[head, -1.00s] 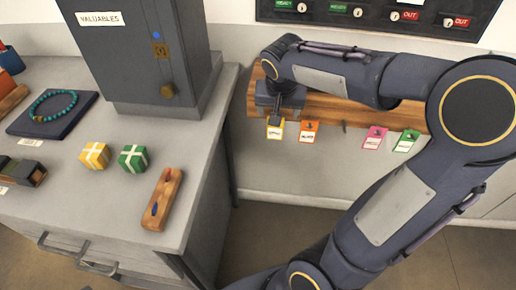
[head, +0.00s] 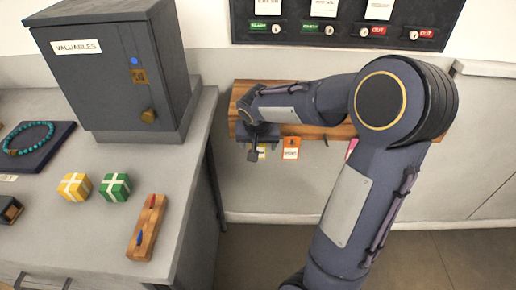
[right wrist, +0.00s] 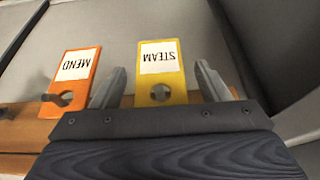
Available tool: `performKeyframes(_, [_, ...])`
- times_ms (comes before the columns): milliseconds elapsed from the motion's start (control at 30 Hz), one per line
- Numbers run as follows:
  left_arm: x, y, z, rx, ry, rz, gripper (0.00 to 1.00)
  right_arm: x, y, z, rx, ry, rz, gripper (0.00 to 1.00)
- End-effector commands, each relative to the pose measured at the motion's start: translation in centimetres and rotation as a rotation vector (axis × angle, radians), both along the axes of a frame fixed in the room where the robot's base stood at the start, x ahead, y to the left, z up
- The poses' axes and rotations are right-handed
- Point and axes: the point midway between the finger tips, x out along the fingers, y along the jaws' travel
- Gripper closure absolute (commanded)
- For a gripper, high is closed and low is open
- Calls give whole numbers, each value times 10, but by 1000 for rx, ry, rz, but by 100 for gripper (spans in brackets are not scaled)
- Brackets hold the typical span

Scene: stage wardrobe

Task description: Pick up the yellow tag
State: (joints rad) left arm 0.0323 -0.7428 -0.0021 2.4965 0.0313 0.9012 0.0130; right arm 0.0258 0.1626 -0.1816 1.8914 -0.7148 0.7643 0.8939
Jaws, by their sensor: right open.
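The yellow tag (right wrist: 175,92) hangs on the wooden rail, with a white label reading STEAM upside down in the right wrist view. A small part of the yellow tag (head: 262,152) shows in the head view, partly hidden by my gripper. My right gripper (right wrist: 160,72) is open, with one finger on each side of the yellow tag and a gap on both sides. In the head view my right gripper (head: 256,150) is at the left end of the rail. My left gripper is in neither view.
The orange MEND tag (right wrist: 72,78) hangs close beside the left finger in the wrist view. A pink tag (head: 351,149) is partly behind my arm. The wooden rail (head: 312,132) is on the wall. The grey counter (head: 95,225) with the VALUABLES cabinet (head: 120,75) stands left.

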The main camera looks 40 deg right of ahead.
Motion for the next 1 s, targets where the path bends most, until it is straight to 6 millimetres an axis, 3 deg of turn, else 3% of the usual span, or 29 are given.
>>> performKeyframes(67, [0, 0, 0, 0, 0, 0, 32, 0, 0, 0, 0, 0, 0, 36])
performKeyframes(400, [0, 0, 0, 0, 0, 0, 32, 0, 0, 0, 0, 0, 0, 81])
performKeyframes(767, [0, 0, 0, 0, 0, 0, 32, 1, 0, 7, 0, -3, 0, 82])
performKeyframes(1000, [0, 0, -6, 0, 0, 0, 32, -26, 23, 6, 1, -2, 5, 82])
